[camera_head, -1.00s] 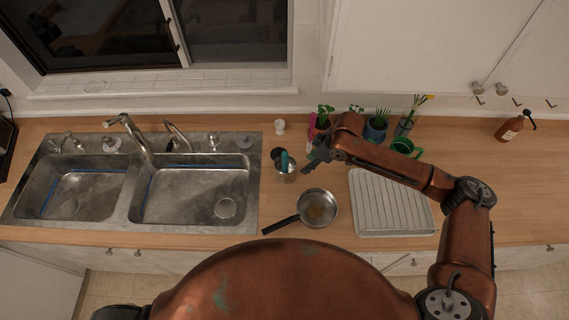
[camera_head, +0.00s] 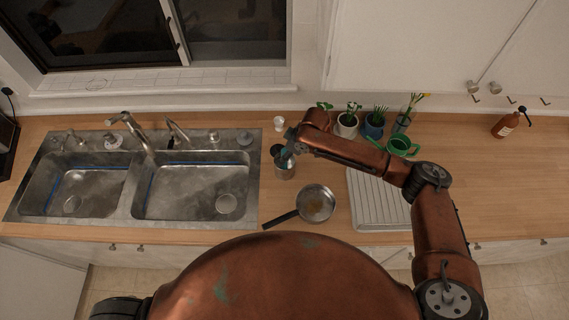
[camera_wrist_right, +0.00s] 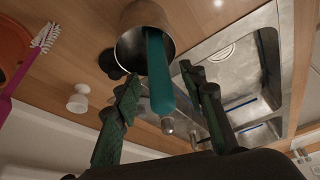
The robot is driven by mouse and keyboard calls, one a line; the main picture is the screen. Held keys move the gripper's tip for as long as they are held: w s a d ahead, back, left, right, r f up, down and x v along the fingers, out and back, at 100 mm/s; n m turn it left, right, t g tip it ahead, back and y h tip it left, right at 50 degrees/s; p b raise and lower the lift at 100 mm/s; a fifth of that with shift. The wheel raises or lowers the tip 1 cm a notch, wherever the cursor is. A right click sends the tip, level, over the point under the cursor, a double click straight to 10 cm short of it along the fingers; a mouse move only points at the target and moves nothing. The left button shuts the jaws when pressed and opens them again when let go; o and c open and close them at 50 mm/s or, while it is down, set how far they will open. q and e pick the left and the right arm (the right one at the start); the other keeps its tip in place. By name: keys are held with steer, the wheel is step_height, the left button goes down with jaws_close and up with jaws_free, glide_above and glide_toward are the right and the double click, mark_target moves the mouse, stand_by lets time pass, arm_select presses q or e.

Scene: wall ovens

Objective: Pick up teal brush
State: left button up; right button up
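The teal brush stands in a metal cup (camera_head: 284,171) on the wooden counter, between the sink and the pan. In the right wrist view, its teal handle (camera_wrist_right: 160,75) sticks out of the cup (camera_wrist_right: 146,18), and its other end is hidden inside. My right gripper (camera_wrist_right: 160,80) is open, with one finger on each side of the handle and visible gaps between. In the head view, the right gripper (camera_head: 288,147) is over the cup and largely covers the brush. My left gripper is not in view.
A pan (camera_head: 316,203) sits just in front of the cup, its handle pointing left. A double sink (camera_head: 255,185) lies to the left. A pink brush (camera_wrist_right: 22,72) stands nearby.

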jaws_close()
stand_by(0.4)
